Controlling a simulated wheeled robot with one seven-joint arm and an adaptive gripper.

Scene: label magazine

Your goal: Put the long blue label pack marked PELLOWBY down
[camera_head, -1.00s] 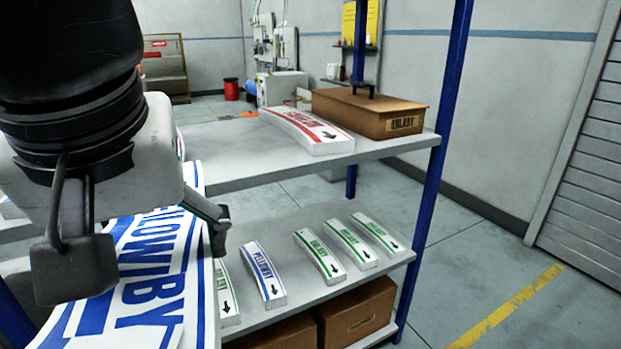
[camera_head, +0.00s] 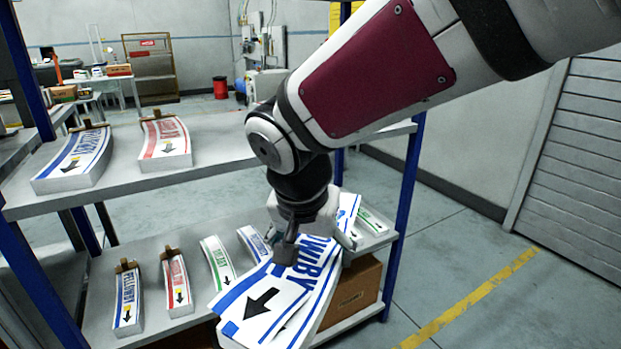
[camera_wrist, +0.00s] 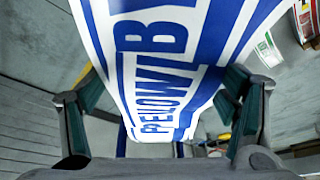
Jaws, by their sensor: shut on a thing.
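The long blue-and-white label pack marked PELLOWBY (camera_head: 262,300) is held in front of the rack, tilted, its black-arrow end toward the camera. Only part of its lettering shows in the head view. My gripper (camera_head: 315,238) is shut on it. In the wrist view the pack (camera_wrist: 165,75) runs between the two fingers of my gripper (camera_wrist: 160,98), with most of the name readable. The pack's far end is partly hidden behind my gripper in the head view. I cannot tell whether it touches the lower shelf.
The upper shelf (camera_head: 215,150) carries a large blue pack (camera_head: 72,160) and a red pack (camera_head: 165,145) at left; bare shelf lies right of them. The lower shelf (camera_head: 190,330) holds several smaller blue, red and green packs. Blue rack posts (camera_head: 405,195) stand at the sides.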

